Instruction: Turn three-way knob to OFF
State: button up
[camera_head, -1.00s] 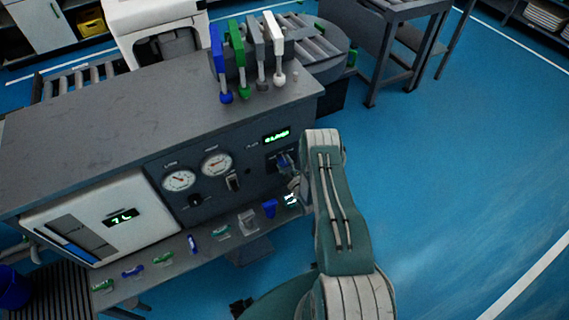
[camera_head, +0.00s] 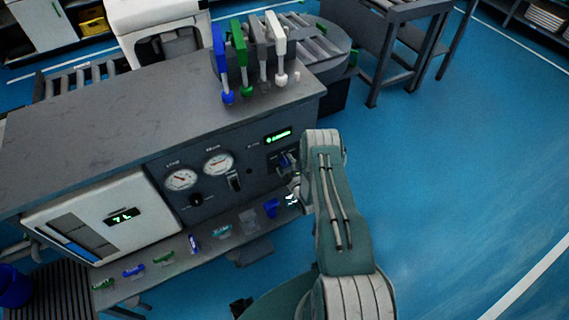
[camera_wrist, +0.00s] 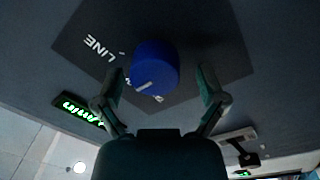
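The three-way knob is a round blue knob (camera_wrist: 155,68) with a white pointer line, on a dark plate with white lettering. The lettering "LINE" shows upside down left of it; other letters are partly hidden by the knob. In the wrist view the pointer slants toward lower left. My gripper (camera_wrist: 161,78) is open, with one finger on each side of the knob and visible gaps between. In the head view the knob (camera_head: 287,158) shows small on the right of the panel, partly hidden by my gripper (camera_head: 296,178).
The panel has two dials (camera_head: 181,179), a black knob (camera_head: 196,199), a switch (camera_head: 234,181) and a green display (camera_head: 278,136). Several small parts lie on the shelf (camera_head: 170,285) below. Coloured upright handles (camera_head: 241,55) stand on the bench top.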

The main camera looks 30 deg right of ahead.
jog(key=s, duration=1.2)
jog(key=shift+f, duration=0.3)
jog(key=shift+d, duration=0.1)
